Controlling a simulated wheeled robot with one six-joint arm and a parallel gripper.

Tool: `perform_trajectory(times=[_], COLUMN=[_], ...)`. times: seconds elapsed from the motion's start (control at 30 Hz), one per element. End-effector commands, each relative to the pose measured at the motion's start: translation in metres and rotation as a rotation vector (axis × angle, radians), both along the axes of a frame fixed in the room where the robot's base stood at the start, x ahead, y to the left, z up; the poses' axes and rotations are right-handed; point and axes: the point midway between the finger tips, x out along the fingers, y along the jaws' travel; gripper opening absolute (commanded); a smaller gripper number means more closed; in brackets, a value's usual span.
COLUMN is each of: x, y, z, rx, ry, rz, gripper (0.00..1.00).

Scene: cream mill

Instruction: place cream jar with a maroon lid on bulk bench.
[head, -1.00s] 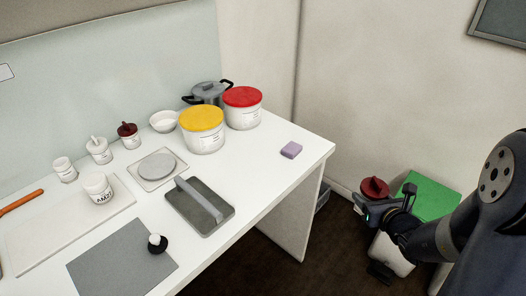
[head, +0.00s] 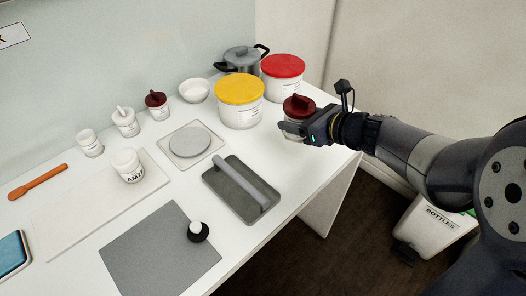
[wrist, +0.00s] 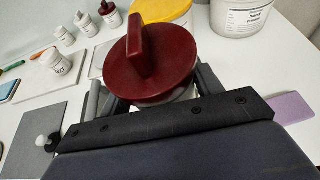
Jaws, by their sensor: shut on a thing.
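A cream jar with a maroon lid (head: 299,104) is in my gripper (head: 292,130). The jaws are shut around its white body, and the jar looks upright. In the wrist view its maroon lid (wrist: 160,68), with a raised grip bar, fills the middle and hides most of the body. The white bench (head: 285,190) runs along the wall. The held jar is over its far right end, in front of the red-lidded tub. I cannot tell whether its base touches the bench.
A yellow-lidded tub (head: 240,105), a red-lidded tub (head: 283,78) and a pot (head: 240,60) stand close by. A smaller maroon-lidded jar (head: 158,108) stands further left. A purple block (wrist: 293,107) lies beside my gripper. A grey handled tray (head: 228,195) is nearer; a bottles bin (head: 432,225) stands below right.

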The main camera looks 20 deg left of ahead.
Motion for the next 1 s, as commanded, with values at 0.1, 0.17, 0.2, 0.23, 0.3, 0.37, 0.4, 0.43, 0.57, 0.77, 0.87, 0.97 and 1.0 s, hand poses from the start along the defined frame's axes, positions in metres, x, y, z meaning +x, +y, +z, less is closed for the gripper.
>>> perform_trajectory(times=[0.1, 0.17, 0.2, 0.23, 0.3, 0.37, 0.4, 0.43, 0.57, 0.77, 0.87, 0.97, 1.0], x=[0.0, 0.0, 0.0, 0.0, 0.0, 0.0, 0.0, 0.0, 0.0, 0.0, 0.0, 0.0, 0.0], y=[-0.001, 0.0, -0.001, -0.001, -0.001, -0.001, -0.001, -0.001, -0.001, -0.001, -0.001, -0.001, -0.001], z=[-0.026, -0.038, -0.044, -0.049, -0.056, -0.06, -0.063, -0.067, -0.087, -0.097, -0.097, -0.097, -0.099], rx=[-0.002, -0.002, -0.001, -0.002, -0.002, -0.001, -0.001, -0.001, -0.001, -0.001, -0.001, 0.0, 0.0], ry=[0.007, 0.007, 0.007, 0.007, 0.006, 0.003, 0.004, 0.005, 0.006, 0.001, 0.001, 0.002, 0.002], rz=[-0.001, -0.001, -0.001, -0.002, -0.002, -0.001, -0.002, -0.002, -0.001, -0.003, -0.003, -0.002, -0.002], gripper=[0.4, 0.4, 0.4, 0.4, 0.4, 0.4, 0.4, 0.4, 0.4, 0.4, 0.4, 0.4, 0.4])
